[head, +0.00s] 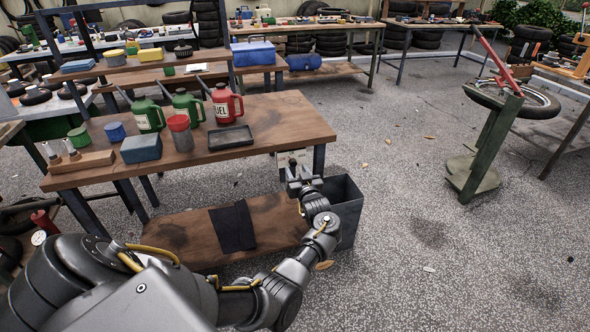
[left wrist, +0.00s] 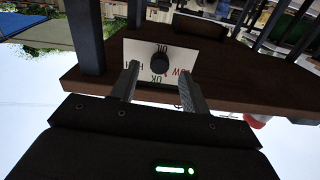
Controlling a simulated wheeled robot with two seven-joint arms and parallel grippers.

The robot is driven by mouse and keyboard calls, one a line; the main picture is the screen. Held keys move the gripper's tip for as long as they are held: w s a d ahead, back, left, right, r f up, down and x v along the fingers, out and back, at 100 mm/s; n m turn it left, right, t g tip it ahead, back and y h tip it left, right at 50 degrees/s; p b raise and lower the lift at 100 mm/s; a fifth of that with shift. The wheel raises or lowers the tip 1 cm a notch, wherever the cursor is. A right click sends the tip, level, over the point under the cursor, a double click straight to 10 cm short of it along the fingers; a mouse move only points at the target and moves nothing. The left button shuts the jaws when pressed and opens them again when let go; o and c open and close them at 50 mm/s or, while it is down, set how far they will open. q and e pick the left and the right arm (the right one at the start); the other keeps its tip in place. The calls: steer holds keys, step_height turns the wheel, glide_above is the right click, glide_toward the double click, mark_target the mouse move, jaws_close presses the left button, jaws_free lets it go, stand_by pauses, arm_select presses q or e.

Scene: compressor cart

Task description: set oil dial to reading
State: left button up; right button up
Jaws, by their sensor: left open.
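In the left wrist view the lettering looks upside down. I cannot make out where the knob points. In the head view the white plate (head: 293,157) hangs at the right front edge of the workbench. My left gripper (head: 297,174) is in front of it. In the left wrist view the open fingers (left wrist: 158,76) stand to either side of the knob, with nothing gripped. My right gripper is not in view.
The wooden workbench (head: 262,140) carries a red fuel can (head: 222,104), green cans (head: 188,106), a black tray (head: 231,138) and a blue box (head: 141,149). A dark bin (head: 344,205) stands below the dial, close to my left forearm.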

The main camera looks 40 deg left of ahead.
mark_target(293, 163)
arm_select(q)
steer(key=shift+x, duration=1.25)
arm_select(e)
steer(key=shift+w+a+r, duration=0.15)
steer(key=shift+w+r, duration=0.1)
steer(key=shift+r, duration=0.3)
arm_select(q)
steer(key=c, duration=1)
steer(key=m+p, duration=0.2)
steer(key=m, duration=0.2)
steer(key=shift+r+m+p, duration=0.1)
steer(key=shift+m+p, duration=0.3)
steer(key=shift+m, duration=0.6)
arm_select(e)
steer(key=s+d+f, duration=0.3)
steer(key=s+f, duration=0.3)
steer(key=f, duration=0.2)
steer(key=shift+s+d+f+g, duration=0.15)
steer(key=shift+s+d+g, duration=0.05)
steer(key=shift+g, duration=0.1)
arm_select(q)
steer(key=o, duration=1)
